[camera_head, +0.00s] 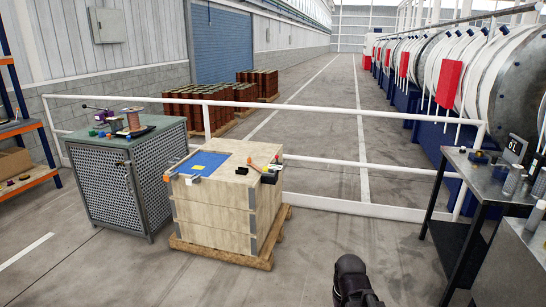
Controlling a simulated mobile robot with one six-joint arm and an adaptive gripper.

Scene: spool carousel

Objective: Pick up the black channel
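A wooden crate (215,212) stands on a pallet in the middle of the view. A small dark piece (270,175), which looks like the black channel, lies on the crate's top near the right edge. It is too small to make out its exact shape. A black rounded part of my arm shows at the bottom, right of centre, well apart from the crate. No gripper fingers can be made out.
A blue sheet (203,163) and an orange-handled tool (253,164) lie on the crate. A grey cabinet (118,185) stands left, a dark metal table (485,178) right. A white railing (335,160) runs behind the crate. Floor in front is clear.

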